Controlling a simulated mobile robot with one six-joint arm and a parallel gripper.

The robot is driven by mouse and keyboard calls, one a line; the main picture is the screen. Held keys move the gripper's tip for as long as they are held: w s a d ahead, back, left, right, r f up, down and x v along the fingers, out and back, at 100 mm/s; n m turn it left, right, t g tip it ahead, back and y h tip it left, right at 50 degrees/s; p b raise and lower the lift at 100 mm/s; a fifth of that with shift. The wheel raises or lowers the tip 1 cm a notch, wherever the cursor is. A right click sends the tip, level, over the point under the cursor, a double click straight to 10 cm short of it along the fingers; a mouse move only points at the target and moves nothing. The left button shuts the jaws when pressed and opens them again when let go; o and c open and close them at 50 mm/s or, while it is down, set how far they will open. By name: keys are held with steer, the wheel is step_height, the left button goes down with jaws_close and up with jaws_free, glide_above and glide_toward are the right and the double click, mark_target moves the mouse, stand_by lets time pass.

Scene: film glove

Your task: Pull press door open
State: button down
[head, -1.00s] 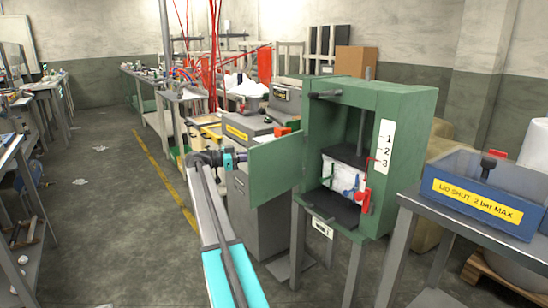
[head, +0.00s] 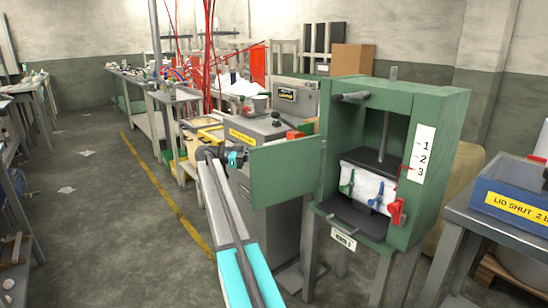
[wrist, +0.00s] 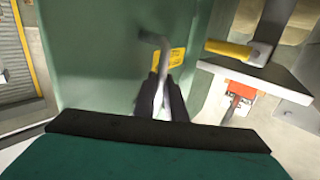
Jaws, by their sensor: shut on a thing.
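The press (head: 437,125) is a green cabinet on legs at the right of the head view, its front open. Its green door (head: 285,172) stands swung out to the left, and its face fills much of the wrist view (wrist: 95,60). A bent grey handle (wrist: 157,42) sticks out from the door in the wrist view. My gripper (wrist: 160,88) is shut on this handle. In the head view my gripper (head: 238,157) is at the door's outer left edge, and the handle is mostly hidden there.
A grey cabinet (head: 262,215) stands behind the door. A blue bin (head: 515,183) is at the right. Open floor (head: 100,230) lies to the left.

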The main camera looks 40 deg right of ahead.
steer(key=shift+w+f, duration=0.1)
steer(key=shift+f, duration=0.1)
stand_by(0.3)
steer(key=c, duration=1.8)
jaws_free()
steer(key=shift+r, duration=0.1)
steer(key=shift+r, duration=0.1)
